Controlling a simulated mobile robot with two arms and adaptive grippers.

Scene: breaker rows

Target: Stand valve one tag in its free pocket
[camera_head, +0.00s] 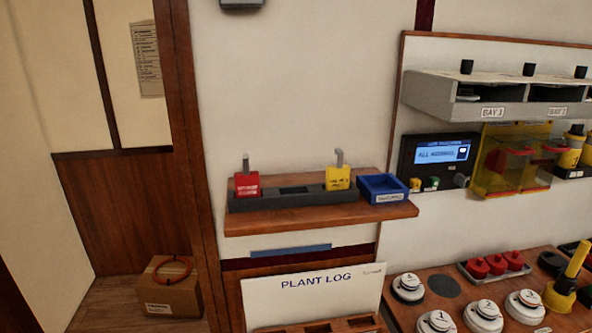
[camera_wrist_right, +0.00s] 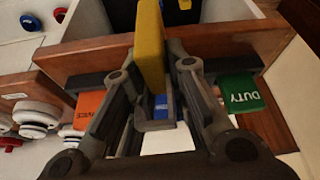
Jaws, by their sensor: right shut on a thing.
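My right gripper (camera_wrist_right: 155,115) is shut on a yellow slab-like tag (camera_wrist_right: 150,45) in the right wrist view; its lettering cannot be read. A dark rack (camera_wrist_right: 90,81) runs behind the fingers on a wooden shelf, with an orange tag (camera_wrist_right: 88,108) on the left and a green tag marked DUTY (camera_wrist_right: 240,92) on the right. The fingers hide the rack's middle. In the head view, a dark rack (camera_head: 285,202) holds a red tag (camera_head: 247,186) and a yellow tag (camera_head: 337,179), with an empty-looking pocket (camera_head: 297,190) between them. Neither gripper shows there.
A blue tray (camera_head: 382,188) stands at the right end of the wooden shelf (camera_head: 310,221). A PLANT LOG board (camera_head: 328,287) is below. A box (camera_head: 172,290) sits lower left.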

